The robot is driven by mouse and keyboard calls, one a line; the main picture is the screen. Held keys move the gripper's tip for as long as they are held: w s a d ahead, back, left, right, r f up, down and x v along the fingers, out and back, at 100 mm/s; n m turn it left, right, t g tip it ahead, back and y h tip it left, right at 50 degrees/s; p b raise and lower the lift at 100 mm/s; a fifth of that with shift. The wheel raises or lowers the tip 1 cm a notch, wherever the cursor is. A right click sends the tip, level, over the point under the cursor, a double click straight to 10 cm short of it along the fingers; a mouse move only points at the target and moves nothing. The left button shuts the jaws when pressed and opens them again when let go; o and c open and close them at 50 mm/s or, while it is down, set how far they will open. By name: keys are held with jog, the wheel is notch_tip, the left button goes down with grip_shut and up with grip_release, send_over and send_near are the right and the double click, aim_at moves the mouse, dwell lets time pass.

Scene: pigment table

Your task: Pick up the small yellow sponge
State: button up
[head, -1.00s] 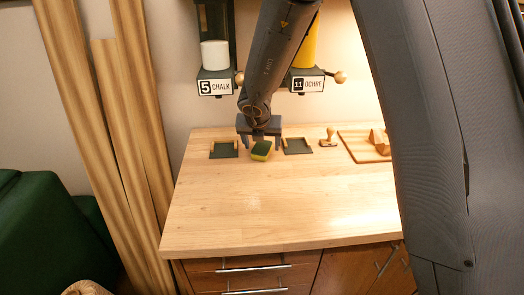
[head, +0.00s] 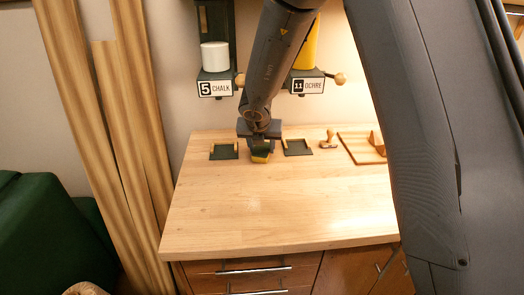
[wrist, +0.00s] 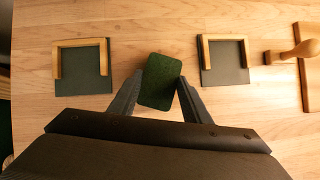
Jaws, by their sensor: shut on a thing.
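The small sponge (head: 260,158) has a yellow body and a dark green top. In the head view it is at the back of the wooden table, partly hidden by my gripper (head: 260,147). In the wrist view the green top of the sponge (wrist: 160,82) faces the camera, slightly tilted. My gripper (wrist: 160,100) has one finger on each side of it and is shut on it. I cannot tell whether the sponge touches the table or is just above it.
A dark pad with a wooden frame lies on each side, left (head: 223,152) and right (head: 298,148). A wooden stamp (head: 329,139) and a wooden board (head: 362,148) are further right. Chalk (head: 215,88) and ochre (head: 308,86) dispensers hang above. The front of the table (head: 270,205) is clear.

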aim_at(262, 151)
jog(key=shift+r, duration=0.15)
jog(key=shift+c, duration=0.2)
jog(key=shift+s+r, duration=0.15)
jog(key=shift+r, duration=0.1)
notch_tip(262, 151, up, 7)
jog(key=shift+s+f+p, duration=0.1)
jog(key=shift+s+p, duration=0.05)
jog(key=shift+p, duration=0.45)
jog(key=s+b, duration=0.1)
jog(key=s, duration=0.5)
jog(key=s+b, duration=0.2)
jog(key=s, duration=0.5)
jog(key=s+b, duration=0.2)
jog(key=s, duration=0.4)
jog(key=shift+s+f, duration=0.25)
jog(key=shift+f, duration=0.05)
jog(key=shift+c, duration=0.2)
